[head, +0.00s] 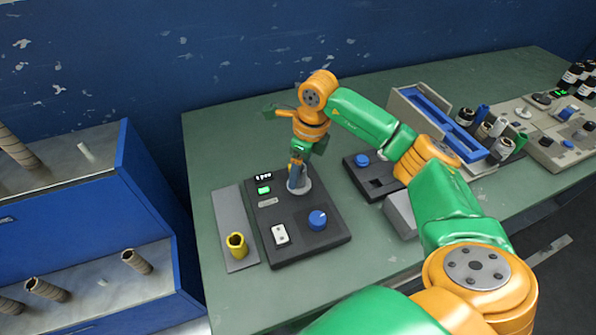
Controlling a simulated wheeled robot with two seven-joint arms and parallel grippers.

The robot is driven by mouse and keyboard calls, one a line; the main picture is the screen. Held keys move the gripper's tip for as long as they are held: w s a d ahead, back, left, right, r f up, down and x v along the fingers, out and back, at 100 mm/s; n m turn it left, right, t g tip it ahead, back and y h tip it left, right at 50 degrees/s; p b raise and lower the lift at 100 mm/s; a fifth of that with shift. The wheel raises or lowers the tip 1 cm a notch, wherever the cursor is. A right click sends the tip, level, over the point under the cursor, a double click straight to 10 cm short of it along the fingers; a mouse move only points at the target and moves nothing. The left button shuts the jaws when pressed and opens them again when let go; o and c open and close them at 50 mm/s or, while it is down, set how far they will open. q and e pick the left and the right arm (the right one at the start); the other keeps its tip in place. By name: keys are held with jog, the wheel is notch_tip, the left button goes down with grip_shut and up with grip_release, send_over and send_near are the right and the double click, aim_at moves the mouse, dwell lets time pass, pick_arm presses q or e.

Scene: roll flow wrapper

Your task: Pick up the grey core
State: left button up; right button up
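One arm of mine, which looks like the right one, comes in from the lower right. Its gripper (297,183) points down over the back of a black device (310,238). A grey round piece (305,187) shows at the fingertips there; I cannot tell whether it is the grey core or part of the device. The fingers are too small and covered to tell whether they are shut on it. A yellow core (237,246) stands upright on a grey plate (231,213) left of the device. My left gripper is not in view.
A blue shelf unit (150,180) at the left holds several brownish tubes (137,261). On the green table (345,255), a second black device (375,178) and a tray with a blue insert (440,112) stand to the right. Several dark bottles (573,75) are at the far right.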

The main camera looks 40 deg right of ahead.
jog(key=shift+f, duration=0.65)
grip_shut()
